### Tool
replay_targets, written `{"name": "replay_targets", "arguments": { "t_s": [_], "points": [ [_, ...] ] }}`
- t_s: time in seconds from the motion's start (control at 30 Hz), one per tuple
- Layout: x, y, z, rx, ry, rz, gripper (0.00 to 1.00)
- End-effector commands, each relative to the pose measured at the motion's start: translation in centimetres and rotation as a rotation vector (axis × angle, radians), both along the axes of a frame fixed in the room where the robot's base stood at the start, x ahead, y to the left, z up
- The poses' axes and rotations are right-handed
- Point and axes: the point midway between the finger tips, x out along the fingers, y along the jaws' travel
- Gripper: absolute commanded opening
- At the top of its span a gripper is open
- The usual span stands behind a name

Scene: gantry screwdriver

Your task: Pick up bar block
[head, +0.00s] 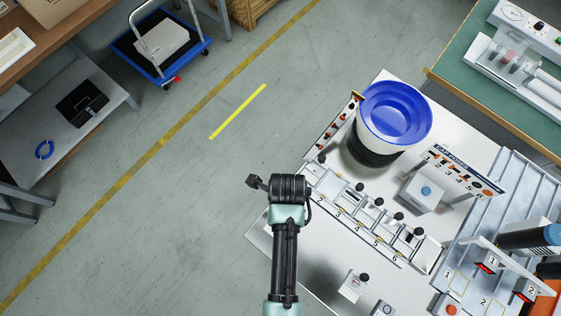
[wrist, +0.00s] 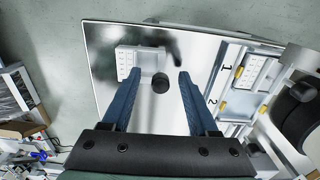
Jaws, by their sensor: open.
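A white block (wrist: 129,62) with a black round knob (wrist: 160,85) is on the shiny metal table in the wrist view. Printed marks show on its face; I cannot tell for certain that it is the bar block. My gripper (wrist: 158,76) is open, its two blue fingers apart. The knob appears between the fingertips, with no visible contact. How far the block lies below the tips is hard to tell. In the head view my arm hides the fingers and this part of the table.
A rack (head: 370,215) of numbered slots with knobbed blocks lies right of my arm. A blue-white bowl (head: 395,113) stands behind it. Another knobbed block (head: 351,288) sits near the table's front. Grey trays (head: 511,205) are at right.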

Motion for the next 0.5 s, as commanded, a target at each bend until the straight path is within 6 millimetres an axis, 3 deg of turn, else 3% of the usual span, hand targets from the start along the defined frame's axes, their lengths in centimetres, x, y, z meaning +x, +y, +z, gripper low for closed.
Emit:
{"name": "replay_targets", "arguments": {
  "t_s": [0.23,0.5],
  "points": [
    [0.04,0.00,-0.18,0.000,-0.001,0.000,0.60],
    [0.04,-0.01,-0.15,0.000,-0.001,0.000,0.11]
  ]
}}
